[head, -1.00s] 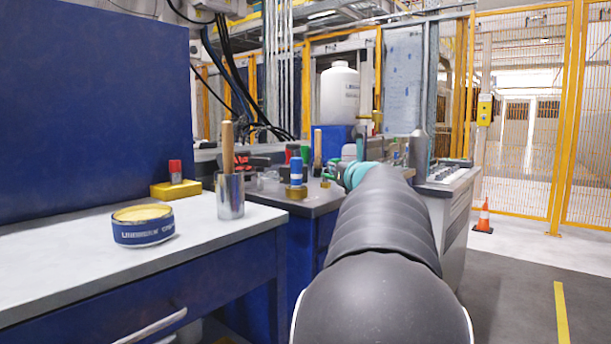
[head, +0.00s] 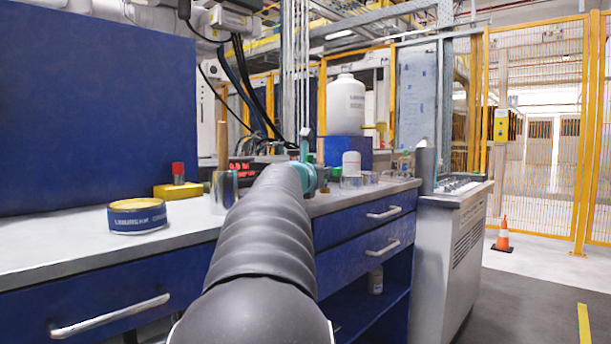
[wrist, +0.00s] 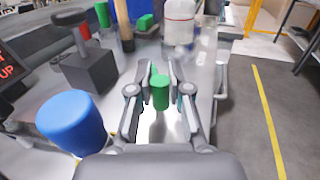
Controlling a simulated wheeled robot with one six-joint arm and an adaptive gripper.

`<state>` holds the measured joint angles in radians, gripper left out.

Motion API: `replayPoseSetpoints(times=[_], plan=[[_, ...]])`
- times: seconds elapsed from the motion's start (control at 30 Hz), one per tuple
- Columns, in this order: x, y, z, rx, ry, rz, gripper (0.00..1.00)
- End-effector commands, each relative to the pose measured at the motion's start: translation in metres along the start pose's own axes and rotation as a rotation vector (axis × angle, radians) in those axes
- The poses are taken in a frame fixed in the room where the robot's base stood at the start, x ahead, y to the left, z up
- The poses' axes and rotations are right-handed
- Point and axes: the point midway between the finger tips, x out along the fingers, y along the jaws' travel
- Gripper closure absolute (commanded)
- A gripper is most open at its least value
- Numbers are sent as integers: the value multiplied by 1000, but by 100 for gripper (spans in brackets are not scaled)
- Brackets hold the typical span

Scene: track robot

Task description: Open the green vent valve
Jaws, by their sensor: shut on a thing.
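A green cylindrical knob (wrist: 160,93), which looks like the handle of the green vent valve, stands between my fingertips in the wrist view. My gripper (wrist: 160,88) is shut on it, one finger on each side. What lies under the knob is mostly hidden by the fingers. In the head view my own arm covers most of the valve area, and the knob cannot be told for sure there.
In the wrist view a blue cap (wrist: 72,120) is close on the left, and a dark block with a knob (wrist: 88,68) is behind it. A white bottle (wrist: 180,22) stands ahead. In the head view a steel cup (head: 223,192) and a tin (head: 137,218) are left of my arm.

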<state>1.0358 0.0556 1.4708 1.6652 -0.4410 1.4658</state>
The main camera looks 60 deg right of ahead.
Motion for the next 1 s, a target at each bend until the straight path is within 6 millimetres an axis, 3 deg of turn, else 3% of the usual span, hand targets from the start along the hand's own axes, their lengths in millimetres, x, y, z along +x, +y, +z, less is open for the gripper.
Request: replayPoseSetpoints(times=[0.5,0.53,0.63,1.0], plan=[[1,-5,-1,1,1,-29,100],[1,-5,-1,1,1,-29,80],[1,-5,-1,1,1,-28,56],[0,-2,0,1,0,-14,56]])
